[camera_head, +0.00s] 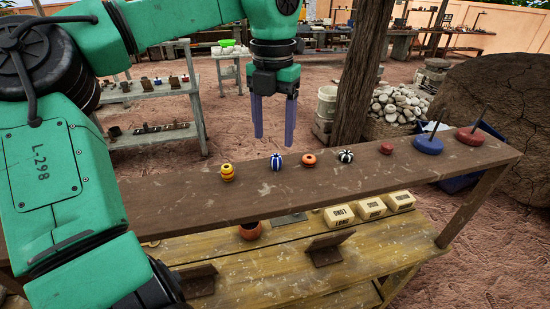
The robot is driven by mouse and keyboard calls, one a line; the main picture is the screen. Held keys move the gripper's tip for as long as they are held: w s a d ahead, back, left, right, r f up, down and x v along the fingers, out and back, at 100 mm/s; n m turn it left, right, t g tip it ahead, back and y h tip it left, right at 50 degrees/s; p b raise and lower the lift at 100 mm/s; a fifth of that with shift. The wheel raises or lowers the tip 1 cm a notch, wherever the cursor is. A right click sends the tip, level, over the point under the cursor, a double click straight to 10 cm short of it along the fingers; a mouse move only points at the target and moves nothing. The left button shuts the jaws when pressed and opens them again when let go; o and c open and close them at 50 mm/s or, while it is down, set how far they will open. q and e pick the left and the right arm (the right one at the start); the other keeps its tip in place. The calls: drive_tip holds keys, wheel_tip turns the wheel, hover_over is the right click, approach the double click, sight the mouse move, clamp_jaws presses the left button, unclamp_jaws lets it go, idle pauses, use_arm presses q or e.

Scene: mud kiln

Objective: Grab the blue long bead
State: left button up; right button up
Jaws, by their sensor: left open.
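A blue bead with white stripes (276,162) sits on the dark wooden shelf (200,207), between a yellow bead (228,173) and an orange bead (309,159). It looks somewhat taller than wide. My left gripper (274,141) points straight down with its two purple fingers apart and nothing between them. In the picture its fingertips are just above the blue bead; the exact gap in depth is hard to tell. My right gripper is not in view.
A dark striped bead (346,156), a red bead (386,148), a blue disc with a peg (428,145) and a red disc with a peg (472,136) stand further right. Labelled boxes (339,216) sit on the lower table (350,260). A post (362,75) rises behind the shelf.

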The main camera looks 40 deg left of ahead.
sight(275, 169)
use_arm(q)
drive_tip(key=f+p, duration=0.1)
drive_tip(key=f, duration=0.1)
drive_tip(key=w+f+p, duration=0.1)
drive_tip(key=f, duration=0.1)
drive_tip(key=shift+w+f+p, duration=0.1)
drive_tip(key=shift+f+p, duration=0.2)
drive_tip(key=shift+f, duration=0.35)
drive_tip(key=shift+s+d, duration=0.1)
drive_tip(key=shift+s, duration=0.3)
drive_tip(key=shift+c, duration=0.3)
drive_tip(key=c, duration=0.5)
drive_tip(key=shift+w, duration=0.15)
clamp_jaws()
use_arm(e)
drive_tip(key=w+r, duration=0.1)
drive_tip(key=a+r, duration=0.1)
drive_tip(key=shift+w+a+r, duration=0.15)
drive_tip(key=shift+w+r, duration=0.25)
use_arm(q)
drive_tip(key=shift+r, duration=0.1)
